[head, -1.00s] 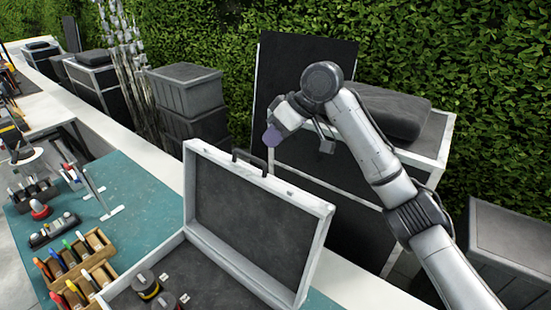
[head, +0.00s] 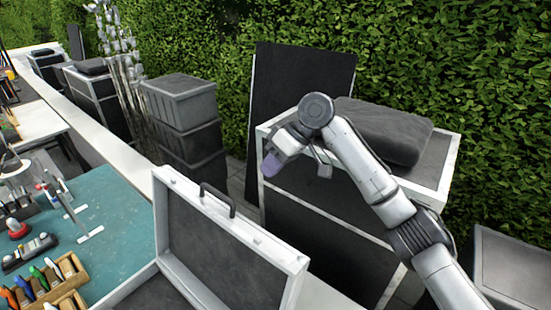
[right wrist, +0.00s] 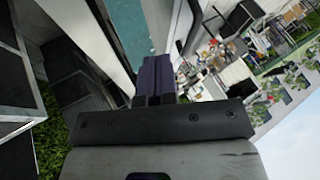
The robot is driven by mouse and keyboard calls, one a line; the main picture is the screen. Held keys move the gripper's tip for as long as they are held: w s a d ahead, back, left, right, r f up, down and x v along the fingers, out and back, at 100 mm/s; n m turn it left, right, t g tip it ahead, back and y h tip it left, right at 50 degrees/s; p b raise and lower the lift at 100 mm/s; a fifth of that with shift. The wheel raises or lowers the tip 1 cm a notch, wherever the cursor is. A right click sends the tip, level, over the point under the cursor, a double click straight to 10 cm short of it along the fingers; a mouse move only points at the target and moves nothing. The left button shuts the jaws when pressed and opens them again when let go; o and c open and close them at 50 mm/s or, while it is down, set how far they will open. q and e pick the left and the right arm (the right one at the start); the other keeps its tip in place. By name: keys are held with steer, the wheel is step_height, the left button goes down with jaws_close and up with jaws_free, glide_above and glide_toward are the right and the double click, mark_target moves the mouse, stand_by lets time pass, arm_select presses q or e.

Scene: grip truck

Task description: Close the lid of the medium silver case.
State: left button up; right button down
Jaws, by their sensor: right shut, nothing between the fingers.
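The silver case stands open in the head view, its raised lid (head: 228,245) upright with a dark lining and a dark handle (head: 217,200) on the top edge. Part of its base is cut off by the bottom of the picture. My right gripper (head: 271,165) is above and behind the lid, apart from it, in front of a dark cabinet. In the right wrist view its dark purple fingers (right wrist: 154,75) are together with nothing between them. My left gripper is in neither view.
A teal mat (head: 115,215) lies left of the case with a wooden pen holder (head: 50,285) on it. A silver-edged cabinet (head: 330,225) with a dark cushion (head: 385,130) stands behind the lid. Stacked grey crates (head: 180,110) stand behind, by the hedge.

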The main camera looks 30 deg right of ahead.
steer(key=a+f+p, duration=0.2)
steer(key=a+f, duration=0.2)
steer(key=a, duration=0.3)
steer(key=shift+s+f, duration=0.2)
steer(key=shift+s, duration=0.05)
steer(key=shift+a, duration=0.15)
